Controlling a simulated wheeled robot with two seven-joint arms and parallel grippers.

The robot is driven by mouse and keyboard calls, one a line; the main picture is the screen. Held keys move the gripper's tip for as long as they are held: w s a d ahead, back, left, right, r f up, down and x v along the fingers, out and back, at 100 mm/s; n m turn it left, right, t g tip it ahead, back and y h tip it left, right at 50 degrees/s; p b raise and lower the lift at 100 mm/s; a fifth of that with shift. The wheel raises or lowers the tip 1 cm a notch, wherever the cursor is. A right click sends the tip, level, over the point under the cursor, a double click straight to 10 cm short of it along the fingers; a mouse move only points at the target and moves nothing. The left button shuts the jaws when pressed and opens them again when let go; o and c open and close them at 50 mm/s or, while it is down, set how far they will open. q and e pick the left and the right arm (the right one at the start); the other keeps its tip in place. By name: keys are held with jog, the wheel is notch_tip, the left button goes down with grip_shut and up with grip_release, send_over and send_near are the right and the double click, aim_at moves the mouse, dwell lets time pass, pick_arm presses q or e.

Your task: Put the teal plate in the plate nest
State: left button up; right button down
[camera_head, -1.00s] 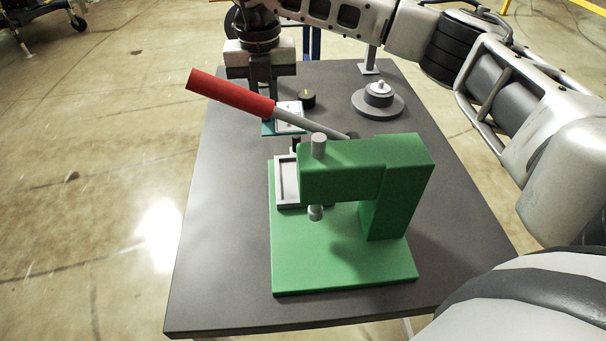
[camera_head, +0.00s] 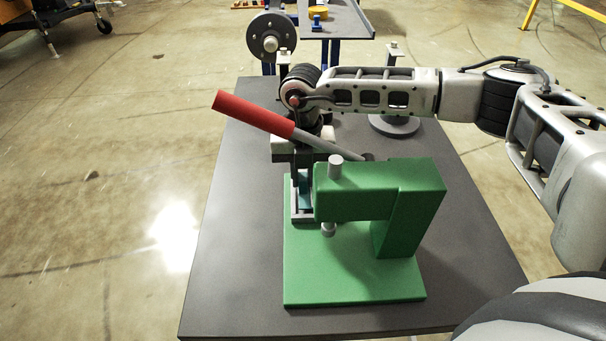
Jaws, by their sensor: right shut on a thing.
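The teal plate (camera_head: 305,194) shows as a narrow teal patch under my right gripper (camera_head: 303,178). The gripper points down and is shut on the plate; the fingertips are partly hidden by the press's lever and head. The plate nest (camera_head: 294,215) is a pale grey framed tray on the left of the green press base. The plate is at the nest, over or within its frame; I cannot tell whether it touches the bottom. My left gripper is out of view.
The green press (camera_head: 400,205) stands on the dark table (camera_head: 235,240), its red-handled lever (camera_head: 253,113) slanting up left close to my right gripper. A grey round base (camera_head: 395,126) stands behind my arm. The table's left side is clear.

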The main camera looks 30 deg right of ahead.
aim_at(303, 174)
jog(key=shift+f, duration=0.55)
jog(key=c, duration=1.4)
grip_release()
jog(key=shift+o, duration=0.2)
jog(key=shift+r, duration=0.6)
notch_tip(303, 174, up, 10)
jog(key=shift+f+b, duration=0.2)
jog(key=shift+b, duration=0.5)
jog(key=shift+r, duration=0.75)
jog(key=shift+f, duration=0.1)
